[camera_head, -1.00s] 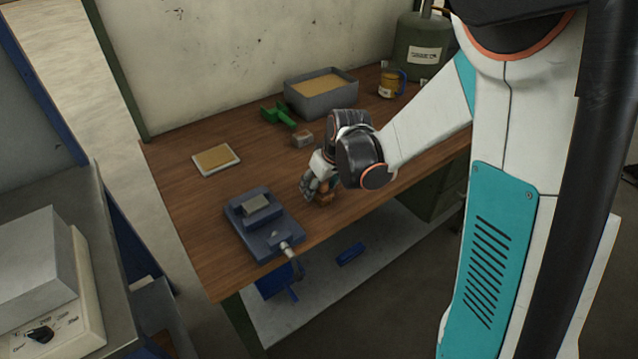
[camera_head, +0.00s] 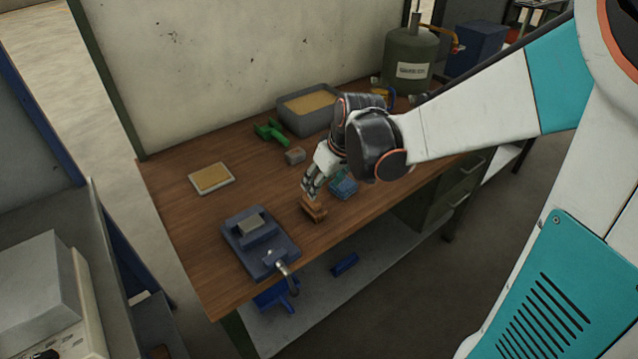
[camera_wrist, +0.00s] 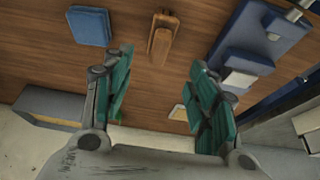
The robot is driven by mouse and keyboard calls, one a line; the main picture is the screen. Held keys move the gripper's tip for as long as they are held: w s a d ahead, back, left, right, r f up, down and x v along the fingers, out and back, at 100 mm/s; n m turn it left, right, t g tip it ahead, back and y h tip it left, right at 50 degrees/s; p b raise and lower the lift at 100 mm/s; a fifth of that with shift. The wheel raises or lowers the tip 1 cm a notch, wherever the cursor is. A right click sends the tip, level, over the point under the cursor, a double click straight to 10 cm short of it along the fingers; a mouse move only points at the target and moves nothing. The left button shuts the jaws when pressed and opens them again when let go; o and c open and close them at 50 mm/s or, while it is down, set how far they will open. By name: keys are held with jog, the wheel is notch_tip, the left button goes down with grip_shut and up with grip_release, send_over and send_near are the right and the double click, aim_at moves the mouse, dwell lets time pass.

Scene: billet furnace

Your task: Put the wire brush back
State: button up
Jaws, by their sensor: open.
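The wire brush, taken to be the brown wooden-handled piece (camera_head: 314,209), lies on the wooden bench between the blue vise and a blue pad. Its bristles cannot be made out. It also shows in the wrist view (camera_wrist: 162,39), at top centre, lying lengthwise between and just beyond my fingertips. My gripper (camera_head: 308,193) points down close above the brush in the head view. In the wrist view its two teal fingers (camera_wrist: 162,60) are spread wide with nothing between them. Whether a fingertip touches the brush cannot be told.
The blue vise (camera_head: 260,245) stands left of the brush, near the bench's front edge. The blue pad (camera_head: 343,187) lies to the right. Behind are a tan-filled tray (camera_head: 211,179), grey block (camera_head: 295,156), green tool (camera_head: 270,131) and sand-filled bin (camera_head: 306,121). Bare bench (camera_head: 260,190) lies behind the vise.

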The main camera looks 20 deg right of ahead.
jog(key=s+r+m+t, duration=0.1)
jog(key=s+r, duration=0.2)
jog(key=s, duration=0.3)
jog(key=s+a+r+m+t+h, duration=0.1)
jog(key=s+r, duration=0.2)
jog(key=s, duration=0.3)
jog(key=s+r+m, duration=0.1)
jog(key=s+r, duration=0.2)
jog(key=s, duration=0.4)
jog(key=shift+a+r+m+t, duration=0.2)
jog(key=shift+a+m+t, duration=0.1)
jog(key=shift+t, duration=0.1)
